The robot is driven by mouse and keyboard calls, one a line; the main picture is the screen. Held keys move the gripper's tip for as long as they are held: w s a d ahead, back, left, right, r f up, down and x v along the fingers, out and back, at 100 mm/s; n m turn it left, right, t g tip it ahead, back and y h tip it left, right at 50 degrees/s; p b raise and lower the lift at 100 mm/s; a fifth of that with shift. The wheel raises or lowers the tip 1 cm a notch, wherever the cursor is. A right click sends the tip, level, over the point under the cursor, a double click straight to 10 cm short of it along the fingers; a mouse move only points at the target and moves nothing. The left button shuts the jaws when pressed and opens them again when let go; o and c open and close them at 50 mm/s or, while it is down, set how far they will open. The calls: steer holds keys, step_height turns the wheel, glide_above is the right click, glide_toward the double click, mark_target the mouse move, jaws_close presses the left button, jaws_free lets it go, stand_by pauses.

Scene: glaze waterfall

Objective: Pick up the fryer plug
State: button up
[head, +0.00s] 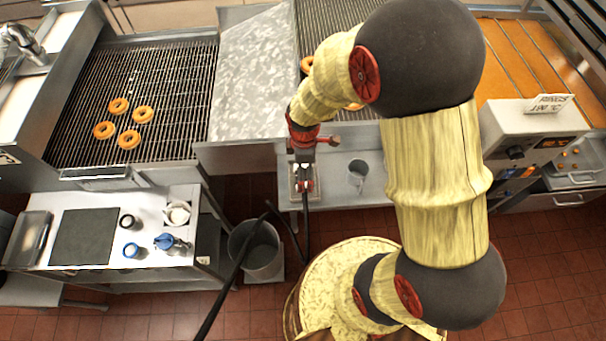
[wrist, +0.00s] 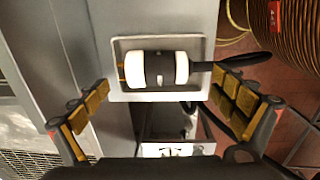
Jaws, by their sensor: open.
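The fryer plug (wrist: 157,69) shows in the wrist view as a white cylinder with a black middle band. It lies sideways in a shallow grey rectangular tray (wrist: 116,88), with brass-coloured prongs at its left end and a black cord (wrist: 240,61) leaving its right end. My gripper (wrist: 163,95) is open and empty, with one padded finger to the left of the plug and the other to the right, by the cord. In the head view my gripper (head: 304,184) points down over the low metal shelf, and it largely hides the plug.
A grey metal cup (head: 357,174) stands on the shelf (head: 335,197), right of my gripper. A grey bin (head: 262,252) stands on the floor to the left. The black cord trails across the floor. A draining rack (head: 170,100) with orange rings is at the upper left.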

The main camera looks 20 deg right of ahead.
steer(key=shift+w+f, duration=0.1)
steer(key=shift+f, duration=2.3)
steer(key=c, duration=1.8)
